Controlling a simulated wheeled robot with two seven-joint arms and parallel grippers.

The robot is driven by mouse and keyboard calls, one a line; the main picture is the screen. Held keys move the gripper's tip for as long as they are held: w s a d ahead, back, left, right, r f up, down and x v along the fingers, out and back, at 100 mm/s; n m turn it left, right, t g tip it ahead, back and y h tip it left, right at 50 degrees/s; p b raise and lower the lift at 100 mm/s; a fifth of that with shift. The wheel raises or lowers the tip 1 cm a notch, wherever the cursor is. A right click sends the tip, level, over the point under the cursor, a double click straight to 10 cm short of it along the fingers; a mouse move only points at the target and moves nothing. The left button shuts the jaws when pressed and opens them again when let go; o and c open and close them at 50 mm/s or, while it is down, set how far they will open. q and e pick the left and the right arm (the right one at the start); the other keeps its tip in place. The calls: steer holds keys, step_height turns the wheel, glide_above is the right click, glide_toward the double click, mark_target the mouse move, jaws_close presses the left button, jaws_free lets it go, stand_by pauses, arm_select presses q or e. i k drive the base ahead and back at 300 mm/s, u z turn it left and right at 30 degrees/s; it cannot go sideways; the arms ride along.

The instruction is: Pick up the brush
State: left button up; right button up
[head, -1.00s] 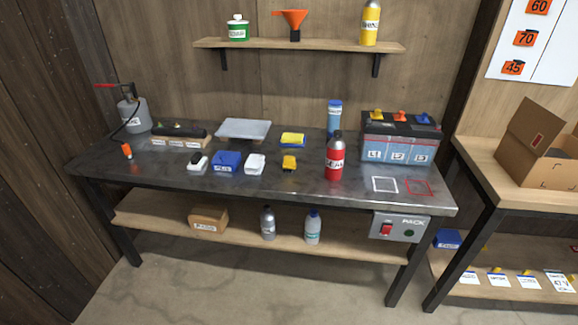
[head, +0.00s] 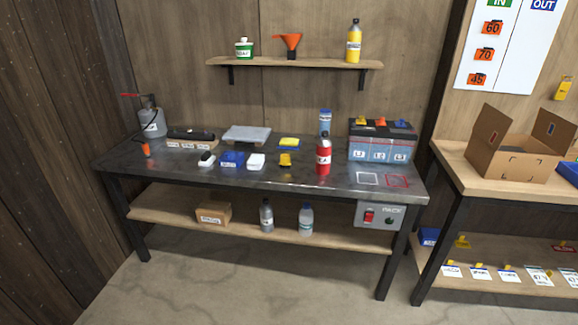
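No item on the metal workbench (head: 290,182) is plain enough to be named the brush for sure. Small candidates lie along its middle: a white item with a black top (head: 206,159) and a yellow item with a dark base (head: 285,160). A long dark item (head: 191,134) lies at the back left on a labelled wooden block (head: 190,145). Neither of my grippers is in view.
On the bench stand a grey sprayer (head: 152,122), blue bin (head: 232,159), red bottle (head: 323,158) and battery (head: 382,146). A side table (head: 455,165) holding an open carton (head: 510,158) stands right. Floor in front is clear.

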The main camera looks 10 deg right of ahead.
mark_target(285, 163)
steer(key=u, duration=0.05)
steer(key=i, duration=1.25)
steer(key=u, duration=0.55)
